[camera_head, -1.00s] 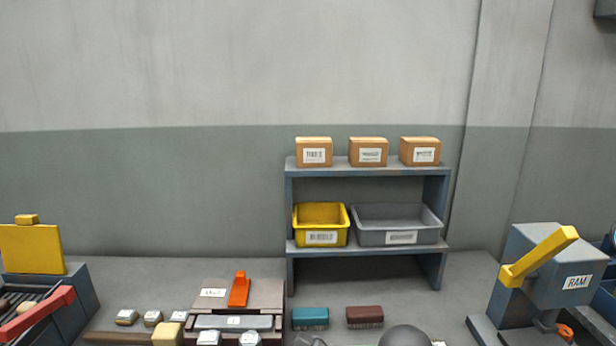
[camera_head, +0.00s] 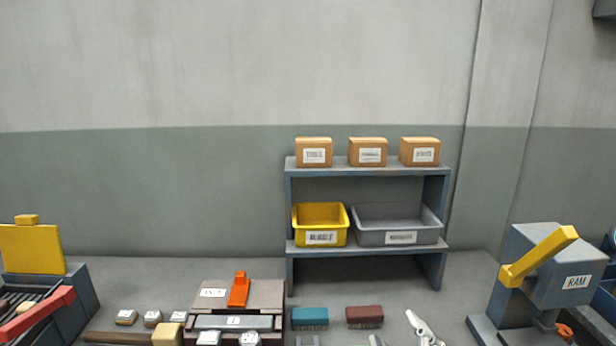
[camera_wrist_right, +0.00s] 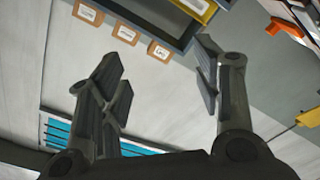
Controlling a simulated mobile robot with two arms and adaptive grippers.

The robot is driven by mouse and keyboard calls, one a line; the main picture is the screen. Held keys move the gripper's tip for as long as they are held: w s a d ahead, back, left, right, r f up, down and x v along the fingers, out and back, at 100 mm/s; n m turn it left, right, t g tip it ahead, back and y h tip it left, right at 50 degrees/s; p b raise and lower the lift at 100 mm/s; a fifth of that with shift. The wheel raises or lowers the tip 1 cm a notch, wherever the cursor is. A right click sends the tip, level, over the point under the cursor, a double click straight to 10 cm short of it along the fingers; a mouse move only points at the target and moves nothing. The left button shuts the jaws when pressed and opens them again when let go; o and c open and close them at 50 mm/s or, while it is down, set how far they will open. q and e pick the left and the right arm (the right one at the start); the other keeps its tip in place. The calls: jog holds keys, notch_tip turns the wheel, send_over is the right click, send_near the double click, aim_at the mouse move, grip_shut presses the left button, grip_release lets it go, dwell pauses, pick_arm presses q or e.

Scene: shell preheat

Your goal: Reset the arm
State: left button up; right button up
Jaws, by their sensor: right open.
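My right gripper (camera_wrist_right: 160,80) is in the right wrist view. Its two dark fingers are spread wide with nothing between them. Behind the fingers are the pale wall and several cardboard boxes, seen at a tilt, and no finger visibly touches them. In the head view no arm can be clearly made out; small grey tips at the bottom edge cannot be identified. My left gripper is not in view.
A blue-grey shelf (camera_head: 367,247) holds a yellow bin (camera_head: 320,238), a grey bin (camera_head: 398,238) and cardboard boxes. A press marked RAM (camera_head: 555,278) stands right. A fixture with an orange lever (camera_head: 239,290), brushes (camera_head: 364,316) and a pale grey metal piece (camera_head: 424,330) are in front.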

jog(key=s+d+f+m+g+h, duration=0.1)
jog(key=s+d+f+m+g, duration=0.1)
jog(key=f, duration=0.3)
jog(key=s+d+f+m+g+h, duration=0.1)
jog(key=s+d+f+m+g, duration=0.15)
jog(key=f, duration=0.25)
jog(key=s+f+m+g+y, duration=0.1)
jog(key=s+f+m+g, duration=0.1)
jog(key=s+f+g, duration=0.6)
jog(key=s+f+m+g, duration=0.1)
jog(key=s+f+g, duration=0.35)
jog(key=s, duration=0.75)
notch_tip(320, 180, down, 27)
jog(key=t, duration=0.1)
jog(key=s+d+f+g, duration=0.1)
jog(key=s+d+f, duration=0.2)
jog(key=s+f, duration=1.3)
jog(key=shift+s, duration=0.75)
jog(key=shift+f+n, duration=0.1)
jog(key=shift+n, duration=0.15)
